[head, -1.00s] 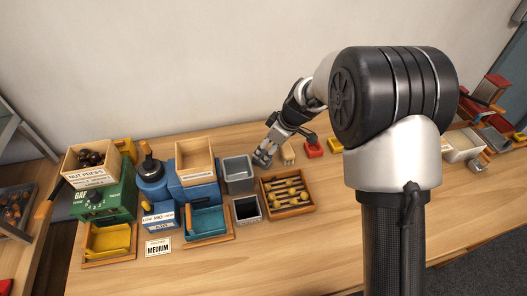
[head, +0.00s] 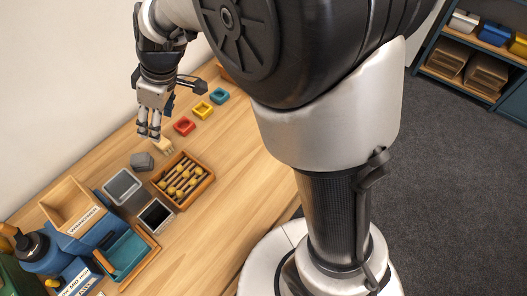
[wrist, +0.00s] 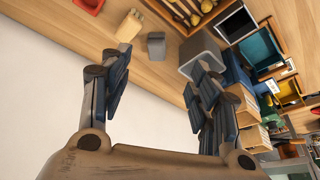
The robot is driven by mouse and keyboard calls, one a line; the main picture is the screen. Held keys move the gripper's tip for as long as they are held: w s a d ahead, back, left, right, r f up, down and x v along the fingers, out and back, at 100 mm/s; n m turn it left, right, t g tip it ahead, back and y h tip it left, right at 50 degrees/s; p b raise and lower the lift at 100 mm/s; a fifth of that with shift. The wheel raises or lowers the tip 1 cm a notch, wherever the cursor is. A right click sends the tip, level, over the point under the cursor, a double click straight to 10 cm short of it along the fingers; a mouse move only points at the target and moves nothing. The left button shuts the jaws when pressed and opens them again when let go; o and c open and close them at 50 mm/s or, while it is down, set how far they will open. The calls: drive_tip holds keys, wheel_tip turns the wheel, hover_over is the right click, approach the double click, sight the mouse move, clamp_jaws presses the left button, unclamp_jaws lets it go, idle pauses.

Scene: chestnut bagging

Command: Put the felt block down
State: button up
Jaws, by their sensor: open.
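A small grey block (head: 142,161), which looks like the felt block, stands on the wooden table between the grey bin and a pale wooden piece. It also shows in the wrist view (wrist: 156,45), standing free beyond my fingertips. My gripper (head: 149,134) is above the table, just behind and above the block. In the wrist view my gripper's fingers (wrist: 159,68) are spread wide with nothing between them. Block and fingers look apart.
A pale wooden piece (head: 163,147) stands close beside the block. A grey bin (head: 107,188), a dark-lined bin (head: 141,217) and a wooden tray of tools (head: 207,184) are near. Small red (head: 184,126), yellow (head: 203,110) and teal (head: 219,95) trays line the back.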

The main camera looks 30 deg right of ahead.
drive_tip(key=s+d+r+m+h, duration=0.1)
drive_tip(key=s+d+r+m, duration=0.1)
drive_tip(key=s+d, duration=0.3)
drive_tip(key=s+d+r+m+t+h, duration=0.1)
drive_tip(key=s+d+m, duration=0.4)
drive_tip(key=s, duration=0.6)
drive_tip(key=s+d+r+m+t+h, duration=0.1)
drive_tip(key=s+d+r+m, duration=0.2)
drive_tip(key=s+d, duration=0.3)
drive_tip(key=s, duration=0.2)
drive_tip(key=shift+s+r+m+h, duration=0.3)
drive_tip(key=shift+s+r+m, duration=0.1)
